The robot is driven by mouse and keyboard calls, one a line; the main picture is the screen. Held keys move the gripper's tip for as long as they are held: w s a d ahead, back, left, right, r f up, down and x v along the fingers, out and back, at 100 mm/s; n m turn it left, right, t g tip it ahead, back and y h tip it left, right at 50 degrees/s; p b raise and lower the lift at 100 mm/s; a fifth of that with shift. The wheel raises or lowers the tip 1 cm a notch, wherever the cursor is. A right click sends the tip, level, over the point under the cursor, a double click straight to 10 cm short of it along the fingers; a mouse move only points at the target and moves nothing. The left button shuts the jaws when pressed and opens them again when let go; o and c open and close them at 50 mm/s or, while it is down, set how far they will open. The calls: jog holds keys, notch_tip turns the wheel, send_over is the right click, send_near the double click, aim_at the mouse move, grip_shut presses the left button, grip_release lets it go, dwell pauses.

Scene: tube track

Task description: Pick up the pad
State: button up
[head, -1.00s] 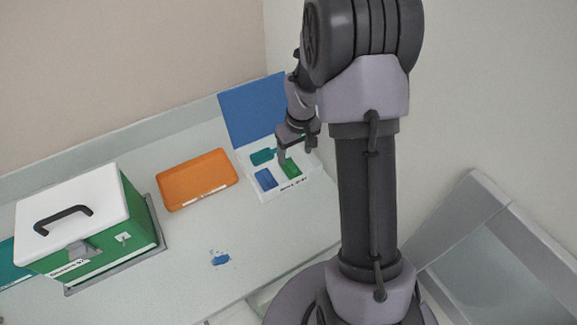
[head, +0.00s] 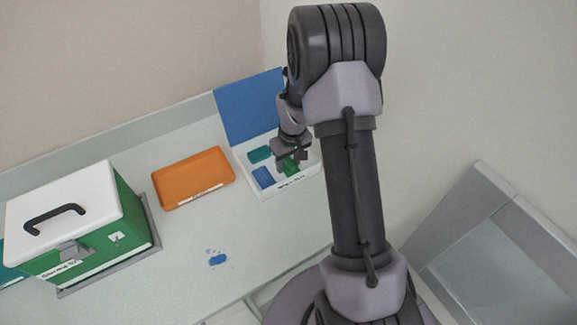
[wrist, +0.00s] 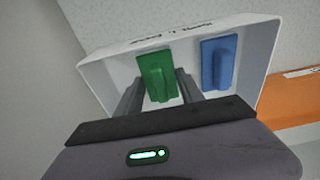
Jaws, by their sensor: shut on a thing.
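A green pad (head: 291,168) with a raised grip is at the front right of an open white box with a blue lid (head: 250,106). In the wrist view the green pad (wrist: 157,77) shows between the two fingers of my gripper (wrist: 160,86). My gripper (head: 285,162) is shut on the green pad. I cannot tell whether the pad touches the box floor. A blue pad (head: 263,177) lies beside it, and it also shows in the wrist view (wrist: 219,62). A teal pad (head: 260,154) lies behind the blue one. The white box's lettered wall shows in the wrist view (wrist: 190,33).
An orange tray (head: 193,179) stands left of the box. A green case with a white lid (head: 75,220) stands further left. The counter between the spill and the box is clear.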

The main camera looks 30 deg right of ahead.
aim_at(288, 161)
jog(key=shift+c, duration=0.4)
notch_tip(288, 161, up, 10)
jog(key=p, duration=0.2)
jog(key=shift+p, duration=0.3)
